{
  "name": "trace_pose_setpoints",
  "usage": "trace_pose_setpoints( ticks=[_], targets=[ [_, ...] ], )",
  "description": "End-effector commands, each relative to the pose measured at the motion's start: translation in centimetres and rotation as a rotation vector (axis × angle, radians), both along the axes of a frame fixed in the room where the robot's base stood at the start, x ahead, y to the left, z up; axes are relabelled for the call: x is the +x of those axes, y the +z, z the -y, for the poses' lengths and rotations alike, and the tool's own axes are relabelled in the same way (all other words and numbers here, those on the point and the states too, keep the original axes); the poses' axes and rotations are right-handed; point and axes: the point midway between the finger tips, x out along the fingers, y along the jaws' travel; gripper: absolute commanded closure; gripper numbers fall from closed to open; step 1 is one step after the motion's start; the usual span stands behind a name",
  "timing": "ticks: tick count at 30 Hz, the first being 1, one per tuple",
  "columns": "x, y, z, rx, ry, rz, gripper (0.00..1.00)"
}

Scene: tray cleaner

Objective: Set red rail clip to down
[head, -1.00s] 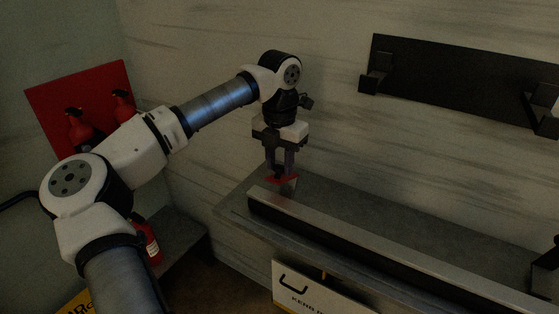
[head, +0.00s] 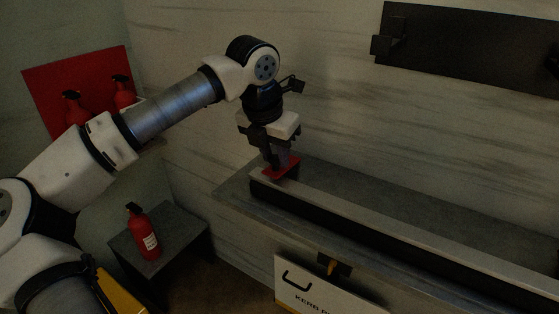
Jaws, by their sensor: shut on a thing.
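The red rail clip (head: 283,168) is a small flat red piece at the left end of the long rail (head: 340,209) on the grey shelf. My gripper (head: 277,162) points down over it, its dark fingers shut on the clip. The fingers hide part of the clip. I cannot tell from this view whether the clip rests on the rail or sits just above it.
The grey shelf (head: 424,213) is bare behind the rail. A black bracket panel (head: 460,40) hangs on the wall at upper right. A red extinguisher (head: 145,236) stands on a low dark table (head: 184,238). A white sign (head: 305,292) is below the shelf.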

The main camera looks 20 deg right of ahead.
Motion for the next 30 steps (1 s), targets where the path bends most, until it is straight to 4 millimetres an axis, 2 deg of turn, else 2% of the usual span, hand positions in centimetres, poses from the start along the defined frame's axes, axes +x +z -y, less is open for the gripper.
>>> trace_pose_setpoints(
  ticks=[1, 3, 21, 22, 26, 30],
  targets=[
    [-0.12, -0.99, -0.37, -0.022, 0.003, 0.019, 1.00],
    [-0.35, -1.20, -0.64, -0.050, 0.004, 0.040, 1.00],
    [-0.98, -1.05, -1.22, -0.109, 0.000, 0.086, 1.00],
    [-0.98, -1.05, -1.22, -0.109, 0.000, 0.086, 0.68],
    [-0.99, -1.06, -1.23, -0.108, 0.000, 0.086, 0.51],
    [-0.99, -1.06, -1.23, -0.108, 0.000, 0.086, 0.50]
  ],
)
